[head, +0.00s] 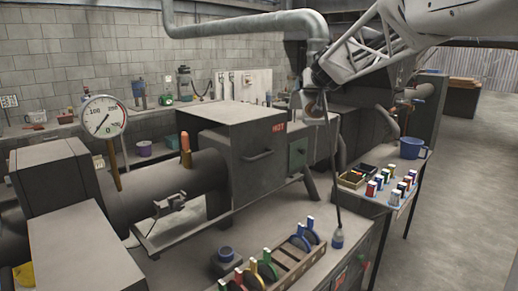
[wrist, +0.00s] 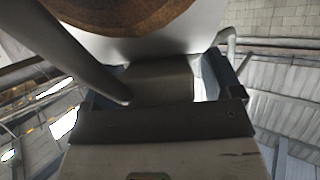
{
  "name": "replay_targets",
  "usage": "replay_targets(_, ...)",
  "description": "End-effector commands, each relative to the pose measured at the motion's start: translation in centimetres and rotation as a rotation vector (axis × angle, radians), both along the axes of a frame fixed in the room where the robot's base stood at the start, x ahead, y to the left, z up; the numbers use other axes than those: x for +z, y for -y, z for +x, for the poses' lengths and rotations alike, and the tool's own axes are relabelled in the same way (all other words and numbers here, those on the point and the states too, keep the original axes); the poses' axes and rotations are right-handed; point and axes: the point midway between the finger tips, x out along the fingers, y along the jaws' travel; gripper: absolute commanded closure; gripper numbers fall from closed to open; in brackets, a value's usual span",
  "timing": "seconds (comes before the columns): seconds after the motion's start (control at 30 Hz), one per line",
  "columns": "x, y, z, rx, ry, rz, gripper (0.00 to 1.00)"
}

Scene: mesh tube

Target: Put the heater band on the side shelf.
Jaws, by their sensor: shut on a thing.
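My gripper (head: 319,82) is high at the upper middle of the head view, shut on a brownish round piece with a pale part, which I take to be the heater band (head: 312,106). A dark cord hangs from it to a grey-blue end (head: 337,238) low over the front bench. In the wrist view the brown rounded face of the band (wrist: 125,12) fills the top, and my gripper's fingers (wrist: 165,82) close around a grey part below it. The side shelf (head: 394,161) is at the right, lower than my gripper and to its right.
The side shelf carries a blue mug (head: 413,148), a divided tray (head: 352,179) and several small coloured containers (head: 391,186). A machine housing marked HOT (head: 245,140) stands left of the hanging cord. A rack (head: 290,262) of coloured-tabbed pieces sits on the front bench.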

Motion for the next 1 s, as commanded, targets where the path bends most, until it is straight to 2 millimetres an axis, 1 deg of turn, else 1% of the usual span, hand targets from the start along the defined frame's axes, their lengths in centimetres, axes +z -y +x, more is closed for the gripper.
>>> replay_targets(0.03,-0.3,1.3,-0.2,-0.018,0.001,-0.001,0.68)
replay_targets(0.1,-1.3,2.9,-0.2,-0.044,-0.004,-0.002,0.68)
replay_targets(0.2,-2.3,4.8,-0.3,-0.075,-0.008,-0.002,0.68)
replay_targets(0.3,-3.1,6.2,-0.4,-0.098,-0.011,-0.002,0.68)
replay_targets(0.4,-3.7,7.2,-0.5,-0.114,-0.014,-0.004,0.68)
replay_targets(0.57,-4.0,7.8,-0.5,-0.124,-0.016,-0.004,0.68)
replay_targets(1.0,-4.1,7.8,-0.5,-0.124,-0.016,-0.004,0.68)
